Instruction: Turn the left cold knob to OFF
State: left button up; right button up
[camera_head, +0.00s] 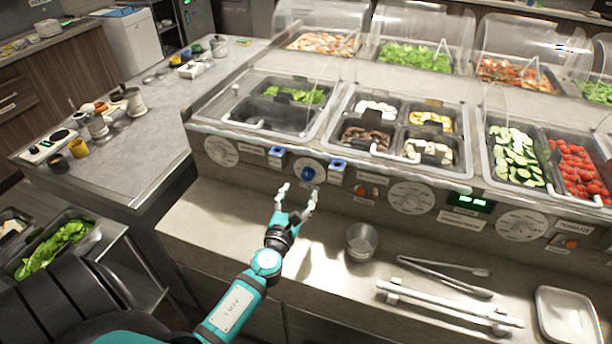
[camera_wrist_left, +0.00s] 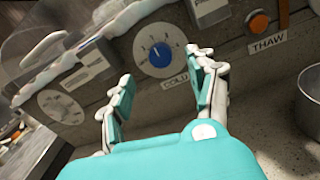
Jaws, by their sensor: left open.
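The cold knob is a blue knob (camera_head: 308,174) on a round white dial on the front panel of the food counter. In the left wrist view the blue knob (camera_wrist_left: 159,55) sits between and beyond my fingertips, with a label below it that reads as "COLD". My left gripper (camera_head: 297,192) is open and empty, just in front of and below the dial, apart from the knob. Its two teal and white fingers (camera_wrist_left: 162,75) are spread wide. The knob's exact pointer position is too small to read. My right gripper is not in view.
Blue-and-white fittings (camera_head: 276,152) flank the dial. A grey dial (camera_head: 221,151) is to its left; an orange THAW button (camera_wrist_left: 258,22) is to its right. A metal cup (camera_head: 362,241), tongs (camera_head: 445,268) and a white tray (camera_head: 567,316) lie on the ledge.

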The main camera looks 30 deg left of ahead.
aim_at(307, 177)
pick_arm(q)
jog(key=x, duration=0.7)
jog(key=c, duration=1.1)
jog(key=shift+c, duration=0.2)
